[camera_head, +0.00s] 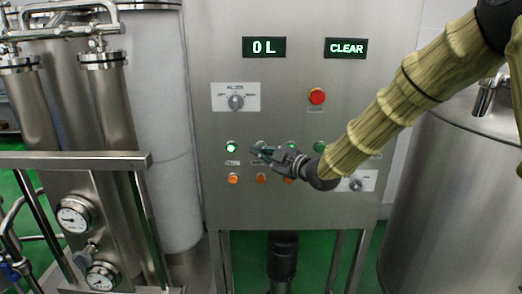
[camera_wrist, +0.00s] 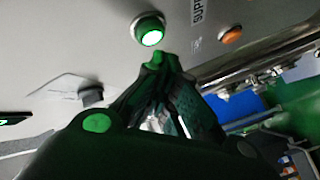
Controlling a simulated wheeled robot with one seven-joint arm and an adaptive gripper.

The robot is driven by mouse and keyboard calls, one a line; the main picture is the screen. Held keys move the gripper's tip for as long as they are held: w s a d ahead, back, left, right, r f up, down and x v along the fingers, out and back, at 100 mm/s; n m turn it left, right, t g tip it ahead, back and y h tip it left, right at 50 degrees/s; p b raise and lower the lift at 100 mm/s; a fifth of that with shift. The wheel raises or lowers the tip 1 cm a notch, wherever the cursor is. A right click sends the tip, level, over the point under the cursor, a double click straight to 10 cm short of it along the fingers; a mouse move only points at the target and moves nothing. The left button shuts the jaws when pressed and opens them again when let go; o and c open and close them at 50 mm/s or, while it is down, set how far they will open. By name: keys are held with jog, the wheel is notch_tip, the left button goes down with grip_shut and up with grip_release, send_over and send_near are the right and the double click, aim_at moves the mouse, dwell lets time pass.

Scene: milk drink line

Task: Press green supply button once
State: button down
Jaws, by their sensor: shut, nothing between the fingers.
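The green supply button (camera_head: 231,147) is at the left end of a row of green buttons on the grey steel panel (camera_head: 290,65). Its face is lit bright. In the wrist view the lit green button (camera_wrist: 148,30) sits just beyond my fingertips, next to a label that begins with "SUP". My gripper (camera_head: 257,151) is shut and empty, a little to the right of the button in the head view. In the wrist view its fingertips (camera_wrist: 162,58) are together, close below the button. I cannot tell the exact gap to the panel. My gripper partly hides the neighbouring buttons.
Orange buttons (camera_head: 233,179) line up below the green row. A red button (camera_head: 317,96) and a rotary switch (camera_head: 236,102) are above. Displays read "0 L" (camera_head: 264,47) and "CLEAR" (camera_head: 346,48). Steel tanks (camera_head: 455,200) and pipes (camera_head: 75,160) flank the panel.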

jog(key=s+b, duration=0.1)
jog(key=s, duration=0.3)
jog(key=shift+s, duration=0.35)
dwell(0.5)
jog(key=s+d+f+m+g+h, duration=0.1)
jog(key=s+d+f+m+h, duration=0.25)
jog(key=f, duration=0.95)
jog(key=s+d+f+m+g+h+b, duration=0.1)
jog(key=s+d+f+m+g, duration=0.2)
jog(key=s+f, duration=0.7)
jog(key=s+d+f+m+h, duration=0.25)
jog(key=d+f+m, duration=0.2)
jog(key=f, duration=1.15)
jog(key=s+d+f+m+g+h, duration=0.1)
jog(key=s+d+f, duration=0.3)
jog(key=s, duration=0.7)
jog(key=s+d+f+m+g+h, duration=0.2)
jog(key=s+d+f+m+g, duration=0.2)
jog(key=s+f, duration=0.4)
jog(key=s+d+f+m+g+h+b, duration=0.1)
jog(key=s+f, duration=0.6)
jog(key=s, duration=0.7)
jog(key=d+m+g+h, duration=0.1)
jog(key=d+m+g, duration=0.1)
jog(key=shift+s+d, duration=0.2)
jog(key=shift+d, duration=0.2)
